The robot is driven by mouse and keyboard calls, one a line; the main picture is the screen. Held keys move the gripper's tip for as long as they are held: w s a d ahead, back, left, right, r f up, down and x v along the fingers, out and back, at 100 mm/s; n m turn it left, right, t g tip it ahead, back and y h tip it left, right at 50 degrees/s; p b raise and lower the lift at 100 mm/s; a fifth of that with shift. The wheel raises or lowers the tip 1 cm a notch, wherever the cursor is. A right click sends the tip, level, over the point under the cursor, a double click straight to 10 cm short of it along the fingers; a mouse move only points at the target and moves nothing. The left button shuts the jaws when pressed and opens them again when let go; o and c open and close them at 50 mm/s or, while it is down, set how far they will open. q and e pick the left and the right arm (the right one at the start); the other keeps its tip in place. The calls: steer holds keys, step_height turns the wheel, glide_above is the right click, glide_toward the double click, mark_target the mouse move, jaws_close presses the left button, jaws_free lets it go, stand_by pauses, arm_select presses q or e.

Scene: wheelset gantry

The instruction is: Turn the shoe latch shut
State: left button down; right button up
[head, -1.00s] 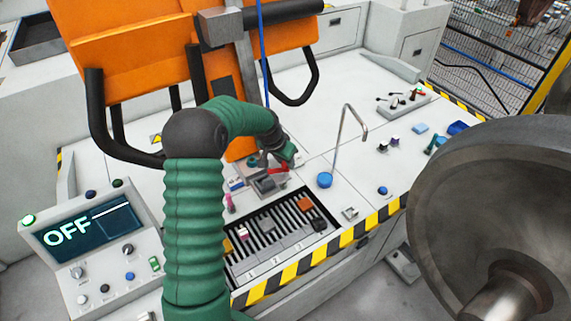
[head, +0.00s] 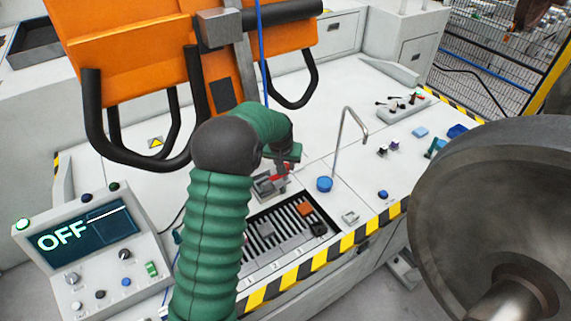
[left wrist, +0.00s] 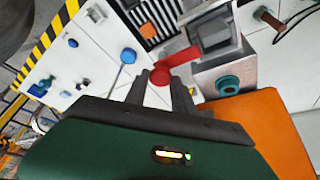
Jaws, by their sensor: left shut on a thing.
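The shoe latch is a red lever (left wrist: 180,58) at the grey metal shoe block (left wrist: 214,35) in the left wrist view. Its rounded end sits between the fingers of my left gripper (left wrist: 162,82), which is shut on it. In the head view, the red latch (head: 281,170) shows partly beside the grey block (head: 267,186), at the back of the slotted rack. My left gripper (head: 287,161) is there, partly hidden behind my green forearm. My right gripper is not in view.
The slotted black rack (head: 262,252) lies in front of the block. A blue round knob (head: 324,184) and a bent metal rod (head: 338,150) stand to the right. Orange panels with black handles (head: 140,50) rise behind. A large grey wheel (head: 490,190) fills the right side.

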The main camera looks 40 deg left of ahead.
arm_select(q)
steer(key=shift+s+d+f, duration=0.1)
steer(key=shift+s+f, duration=0.1)
steer(key=shift+f, duration=0.15)
steer(key=c, duration=1.3)
jaws_free()
steer(key=shift+o, duration=1.1)
steer(key=shift+w+r, duration=0.1)
steer(key=shift+r, duration=0.05)
steer(key=shift+r, duration=0.15)
steer(key=b+v, duration=0.3)
steer(key=v, duration=1.3)
steer(key=shift+r, duration=0.25)
